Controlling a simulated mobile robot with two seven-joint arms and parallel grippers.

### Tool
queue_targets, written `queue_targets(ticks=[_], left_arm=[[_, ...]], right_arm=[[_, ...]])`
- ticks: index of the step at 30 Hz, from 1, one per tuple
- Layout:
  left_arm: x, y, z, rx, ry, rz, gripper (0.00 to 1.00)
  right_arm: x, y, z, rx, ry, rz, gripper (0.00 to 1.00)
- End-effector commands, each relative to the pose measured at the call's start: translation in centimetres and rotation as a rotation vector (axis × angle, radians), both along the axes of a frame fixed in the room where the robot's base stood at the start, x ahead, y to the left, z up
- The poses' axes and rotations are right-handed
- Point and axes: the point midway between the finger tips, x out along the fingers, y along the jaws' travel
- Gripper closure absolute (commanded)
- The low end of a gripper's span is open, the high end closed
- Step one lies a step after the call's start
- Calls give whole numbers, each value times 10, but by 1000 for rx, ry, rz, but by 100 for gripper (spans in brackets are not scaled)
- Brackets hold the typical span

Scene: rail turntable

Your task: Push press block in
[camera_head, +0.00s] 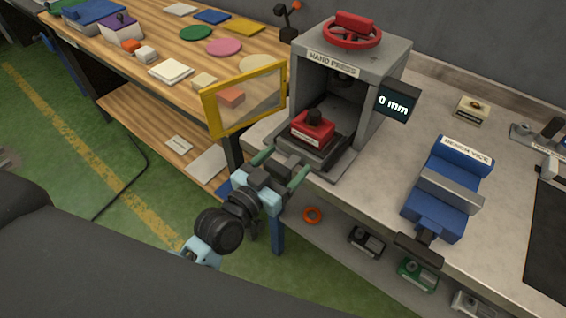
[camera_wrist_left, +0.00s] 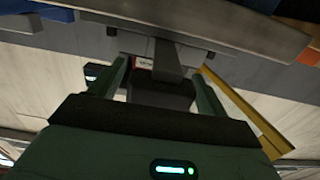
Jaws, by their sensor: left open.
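The press block is a red block (camera_head: 312,131) with a black knob on top and a pale label on its front. It sits on a dark tray in the open front of the grey hand press (camera_head: 385,62). My left gripper (camera_head: 283,164) is in front of the press, low and just short of the tray's front edge. Its green fingers are spread apart. In the left wrist view the open fingers (camera_wrist_left: 160,70) point toward the press, with a grey bar and a dark block between them. Whether they touch anything cannot be told. My right gripper is not in view.
A yellow-framed guard (camera_head: 244,98) stands swung out left of the press, close to my left gripper. A display (camera_head: 397,102) reads 0 mm. A blue vise (camera_head: 450,187) stands on the bench at right. A wooden table (camera_head: 130,75) with several pieces is at left.

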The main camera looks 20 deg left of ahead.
Motion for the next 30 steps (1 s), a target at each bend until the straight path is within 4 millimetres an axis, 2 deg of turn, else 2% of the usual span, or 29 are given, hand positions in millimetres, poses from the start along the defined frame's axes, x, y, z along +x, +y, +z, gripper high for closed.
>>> queue_targets(ticks=[6, 20, 25, 30], left_arm=[[0, 0, 0, 0, 1, 0, 25], [0, 0, -1, 1, 1, 0, 85], [7, -2, 0, 2, 0, 0, 86], [36, -13, 1, 2, -2, -1, 86]], right_arm=[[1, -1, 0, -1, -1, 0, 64], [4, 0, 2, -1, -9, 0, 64], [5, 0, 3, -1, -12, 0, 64], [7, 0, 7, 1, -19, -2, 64]])
